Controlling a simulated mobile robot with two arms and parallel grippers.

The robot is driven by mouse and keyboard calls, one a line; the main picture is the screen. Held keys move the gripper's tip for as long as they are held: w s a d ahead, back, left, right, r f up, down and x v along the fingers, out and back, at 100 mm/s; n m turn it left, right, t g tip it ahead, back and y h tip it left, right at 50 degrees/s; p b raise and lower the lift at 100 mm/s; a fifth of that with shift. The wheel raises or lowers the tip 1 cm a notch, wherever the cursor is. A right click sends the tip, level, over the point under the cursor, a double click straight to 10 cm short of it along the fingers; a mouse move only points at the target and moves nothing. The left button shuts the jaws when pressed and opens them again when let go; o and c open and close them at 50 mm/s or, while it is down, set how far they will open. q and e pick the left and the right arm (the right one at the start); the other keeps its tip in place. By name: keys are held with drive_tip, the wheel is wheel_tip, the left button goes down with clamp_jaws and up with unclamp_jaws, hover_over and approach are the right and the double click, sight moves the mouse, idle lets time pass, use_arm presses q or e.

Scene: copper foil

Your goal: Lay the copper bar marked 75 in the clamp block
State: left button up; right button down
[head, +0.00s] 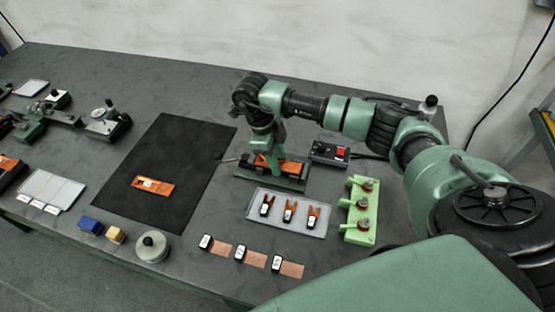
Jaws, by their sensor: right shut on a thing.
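My right gripper (264,152) reaches down over a dark green fixture (295,185) at the table's middle, which looks like the clamp block. It is shut on a copper-coloured piece (261,160) at the fixture, partly hidden by the gripper; I cannot read a mark on it or tell whether it rests in the block. More copper shows on the fixture's right. My left gripper is not in view.
A black mat (185,150) carries an orange-copper plate (138,182). A clear tray (262,226) with three forked copper pieces and a light green block (355,237) with several knobs stand close to the fixture. A switch box (327,150) is behind.

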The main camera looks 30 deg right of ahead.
drive_tip(key=shift+f, duration=0.15)
idle(0.5)
drive_tip(key=c, duration=1.3)
unclamp_jaws()
drive_tip(key=shift+o, duration=0.2)
drive_tip(key=shift+r+p, duration=0.75)
drive_tip(key=shift+r, duration=0.75)
drive_tip(key=o, duration=0.6)
drive_tip(key=shift+r, duration=0.15)
